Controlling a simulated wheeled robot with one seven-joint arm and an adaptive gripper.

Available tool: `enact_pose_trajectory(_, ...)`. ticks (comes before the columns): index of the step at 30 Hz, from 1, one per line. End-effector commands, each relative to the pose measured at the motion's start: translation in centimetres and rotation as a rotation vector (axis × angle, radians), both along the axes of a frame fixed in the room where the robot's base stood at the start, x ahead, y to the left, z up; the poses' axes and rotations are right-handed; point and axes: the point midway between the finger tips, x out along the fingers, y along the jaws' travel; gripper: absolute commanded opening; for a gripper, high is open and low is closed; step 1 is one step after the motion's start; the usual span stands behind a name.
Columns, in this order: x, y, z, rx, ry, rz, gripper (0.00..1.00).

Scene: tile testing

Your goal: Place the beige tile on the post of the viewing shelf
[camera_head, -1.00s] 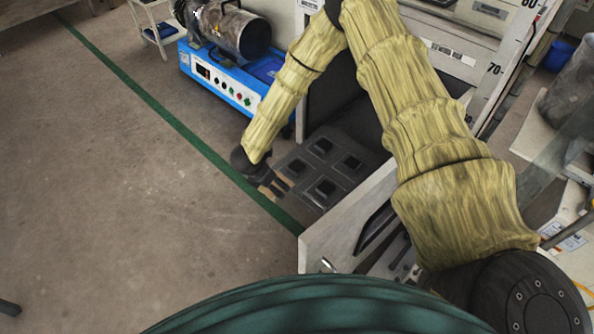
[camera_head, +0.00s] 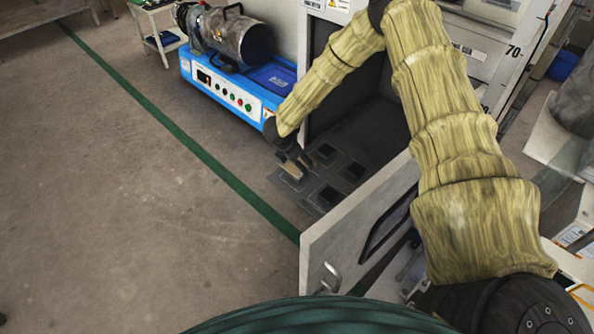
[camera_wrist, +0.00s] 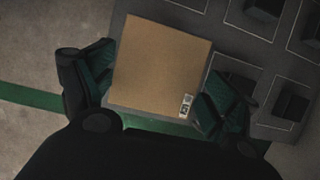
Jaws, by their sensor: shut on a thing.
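My gripper (camera_wrist: 158,92) is shut on the beige tile (camera_wrist: 160,62); a finger sits at each side of the tile in the wrist view. A small label shows near the tile's lower right corner. In the head view the tile (camera_head: 291,171) is a small tan patch below my gripper (camera_head: 293,162). It is over the near left part of the dark viewing shelf (camera_head: 312,193), which bears several square black posts. The tile hides whatever lies under it, and I cannot tell whether it touches a post.
The shelf juts from an open cabinet. Its open door (camera_head: 345,235) stands to the near right. A blue machine (camera_head: 235,88) is close on the left of my gripper. The floor (camera_head: 110,220) at left is clear, with a green line along it.

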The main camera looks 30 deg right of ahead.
Motion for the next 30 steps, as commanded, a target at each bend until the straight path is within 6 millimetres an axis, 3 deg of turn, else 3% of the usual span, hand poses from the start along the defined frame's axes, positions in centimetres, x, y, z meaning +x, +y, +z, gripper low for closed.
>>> enact_pose_trajectory(5,0.2,-0.3,-0.5,0.000,0.000,0.001,0.43)
enact_pose_trajectory(13,0.1,-0.3,-3.4,-0.001,0.000,0.000,0.43)
enact_pose_trajectory(26,0.1,-0.3,-3.7,0.000,0.000,0.000,0.43)
enact_pose_trajectory(27,0.1,-0.3,-3.7,0.000,0.000,0.000,0.95)
enact_pose_trajectory(28,0.1,-0.3,-3.7,0.000,0.000,0.000,1.00)
enact_pose_trajectory(30,0.1,-0.3,-3.7,0.000,0.000,0.000,1.00)
